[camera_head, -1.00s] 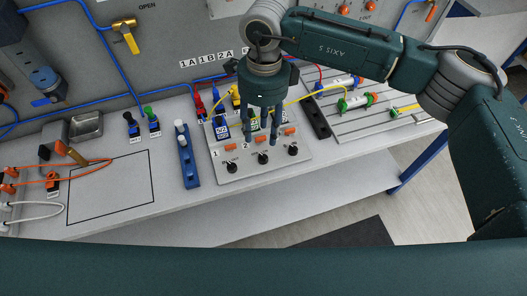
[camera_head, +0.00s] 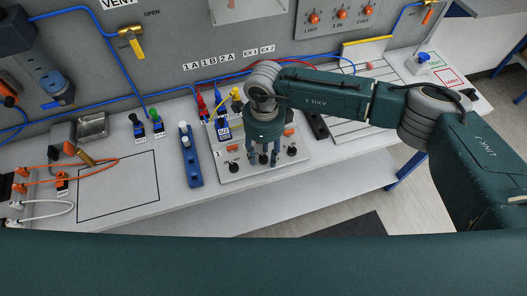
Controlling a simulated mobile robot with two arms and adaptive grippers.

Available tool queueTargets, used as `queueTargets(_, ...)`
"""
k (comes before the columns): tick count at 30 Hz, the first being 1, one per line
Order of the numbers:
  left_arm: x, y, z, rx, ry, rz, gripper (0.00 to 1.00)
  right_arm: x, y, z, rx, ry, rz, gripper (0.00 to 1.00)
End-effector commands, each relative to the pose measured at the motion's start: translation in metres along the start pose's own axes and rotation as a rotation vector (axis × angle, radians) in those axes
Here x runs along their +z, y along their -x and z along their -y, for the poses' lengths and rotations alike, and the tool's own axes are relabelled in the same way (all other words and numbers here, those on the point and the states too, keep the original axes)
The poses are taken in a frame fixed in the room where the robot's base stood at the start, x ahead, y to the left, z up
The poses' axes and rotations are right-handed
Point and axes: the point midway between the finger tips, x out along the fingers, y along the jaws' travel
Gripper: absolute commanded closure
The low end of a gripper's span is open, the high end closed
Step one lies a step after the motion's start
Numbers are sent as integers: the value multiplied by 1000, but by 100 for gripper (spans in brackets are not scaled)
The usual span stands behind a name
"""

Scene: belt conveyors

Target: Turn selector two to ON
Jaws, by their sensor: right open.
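The grey selector panel (camera_head: 226,179) lies on the bench and carries a row of black knobs along its front. The left knob (camera_head: 233,166) and the right knob (camera_head: 291,152) show. My left gripper is not in view.
Orange switches (camera_head: 232,147) and valves with coloured hoses stand behind the knobs. A blue rail (camera_head: 190,165) lies left of the panel, and a black-outlined area (camera_head: 118,185) farther left is empty. The bench front edge is close to the panel.

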Motion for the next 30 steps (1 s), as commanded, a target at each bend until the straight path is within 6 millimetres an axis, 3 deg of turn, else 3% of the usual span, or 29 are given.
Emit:
queueTargets(3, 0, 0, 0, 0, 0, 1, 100, 0, 0, 0, 0, 0, 0, 61)
queueTargets(9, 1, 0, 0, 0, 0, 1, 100, 0, 0, 0, 0, 0, 0, 100)
queueTargets(20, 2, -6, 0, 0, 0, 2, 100, 0, -1, 0, 0, -34, 3, 100)
queueTargets(30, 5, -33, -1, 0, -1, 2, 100, 0, -4, 0, 0, -251, 18, 100)
